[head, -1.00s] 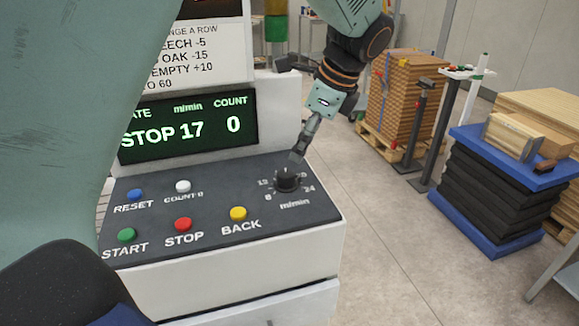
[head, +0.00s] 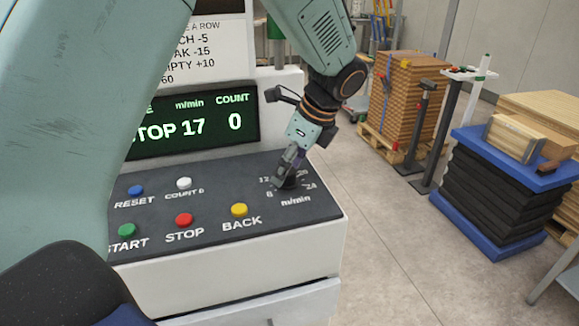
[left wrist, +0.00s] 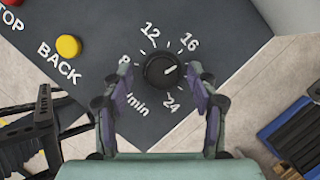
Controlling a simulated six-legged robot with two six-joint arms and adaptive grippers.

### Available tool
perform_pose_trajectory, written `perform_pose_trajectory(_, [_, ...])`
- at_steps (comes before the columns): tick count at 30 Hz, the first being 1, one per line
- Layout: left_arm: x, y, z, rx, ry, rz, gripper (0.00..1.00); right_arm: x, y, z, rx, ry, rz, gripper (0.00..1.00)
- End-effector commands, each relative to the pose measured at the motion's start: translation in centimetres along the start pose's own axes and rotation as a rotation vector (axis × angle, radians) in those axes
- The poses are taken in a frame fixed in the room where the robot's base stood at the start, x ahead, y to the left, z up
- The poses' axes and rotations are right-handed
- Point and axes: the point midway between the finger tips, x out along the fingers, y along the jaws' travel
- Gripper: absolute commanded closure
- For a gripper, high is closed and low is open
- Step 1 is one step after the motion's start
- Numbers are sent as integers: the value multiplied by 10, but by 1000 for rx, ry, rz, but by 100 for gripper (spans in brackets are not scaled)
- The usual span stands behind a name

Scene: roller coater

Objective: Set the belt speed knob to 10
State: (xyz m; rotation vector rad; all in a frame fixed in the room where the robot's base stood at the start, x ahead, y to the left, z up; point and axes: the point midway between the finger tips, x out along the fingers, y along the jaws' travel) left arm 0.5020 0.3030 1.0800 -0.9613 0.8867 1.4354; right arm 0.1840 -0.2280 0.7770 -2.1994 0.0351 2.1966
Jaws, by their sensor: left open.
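The belt speed knob (head: 291,183) is a round black dial at the right end of the dark control panel (head: 215,217). In the left wrist view the knob (left wrist: 161,71) has a white pointer line aimed right and slightly up, between the 16 and 24 marks. The green display (head: 190,125) reads 17 m/min and count 0; its state word is partly covered and ends in "TOP". My left gripper (head: 287,173) is open over the knob, pointing down. In the left wrist view its fingers stand on either side of the knob with small gaps. My right gripper is not in view.
Blue (head: 136,190), white (head: 184,183), green (head: 127,230), red (head: 184,219) and yellow (head: 239,209) buttons sit left of the knob. My arm covers the panel's left side.

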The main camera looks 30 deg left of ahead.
Motion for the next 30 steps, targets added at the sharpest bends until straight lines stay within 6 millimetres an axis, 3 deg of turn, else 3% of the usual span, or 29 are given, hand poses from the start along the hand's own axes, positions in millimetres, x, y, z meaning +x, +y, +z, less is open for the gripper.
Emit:
perform_pose_trajectory(8, [1, -1, 0, 0, 0, 0, 42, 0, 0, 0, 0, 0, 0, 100])
perform_pose_trajectory(26, [1, 0, 0, 0, -1, 2, 93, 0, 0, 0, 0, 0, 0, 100])
perform_pose_trajectory(30, [1, 0, 0, -3, 0, 3, 95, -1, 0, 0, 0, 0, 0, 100])
